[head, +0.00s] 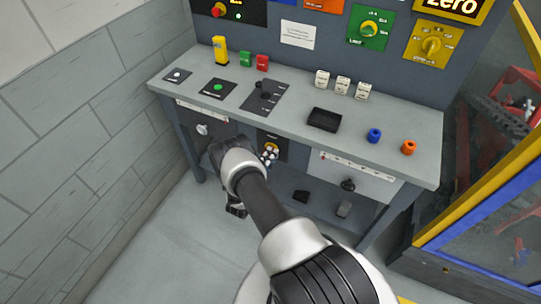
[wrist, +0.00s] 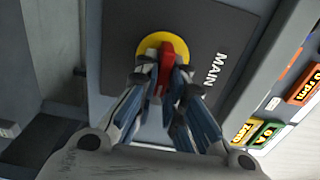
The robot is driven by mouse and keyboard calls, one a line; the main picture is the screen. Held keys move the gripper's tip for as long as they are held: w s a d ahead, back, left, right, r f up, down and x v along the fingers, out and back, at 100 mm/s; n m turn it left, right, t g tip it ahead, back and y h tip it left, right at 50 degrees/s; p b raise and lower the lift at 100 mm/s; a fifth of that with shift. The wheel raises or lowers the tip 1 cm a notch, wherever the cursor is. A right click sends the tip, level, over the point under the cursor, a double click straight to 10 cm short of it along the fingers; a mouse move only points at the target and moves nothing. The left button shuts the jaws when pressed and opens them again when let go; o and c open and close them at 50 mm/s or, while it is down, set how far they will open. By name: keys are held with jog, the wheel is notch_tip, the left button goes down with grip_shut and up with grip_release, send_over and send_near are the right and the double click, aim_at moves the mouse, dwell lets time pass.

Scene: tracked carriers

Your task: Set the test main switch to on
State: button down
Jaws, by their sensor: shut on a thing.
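The main switch is a red handle (wrist: 167,52) on a round yellow plate (wrist: 148,44), set on a dark grey panel (wrist: 205,38) lettered MAIN. My gripper (wrist: 164,77) is shut on the red handle, a finger on each side of it. The fingers hide the handle's lower part in the wrist view. In the head view, a dark panel (head: 286,147) with a yellow plate shows under the bench top beside my wrist. The handle is too small there to make out its setting, and I see no on or off mark.
The grey bench (head: 300,130) stands above the panel, with a black tray (head: 323,119) and small coloured parts on top. A white slider panel (head: 345,168) with a dark knob is to the right. A yellow and blue framed enclosure (head: 470,235) stands at far right. Floor at left is clear.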

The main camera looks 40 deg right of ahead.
jog(key=c, duration=1.7)
grip_release()
jog(key=v, duration=1.2)
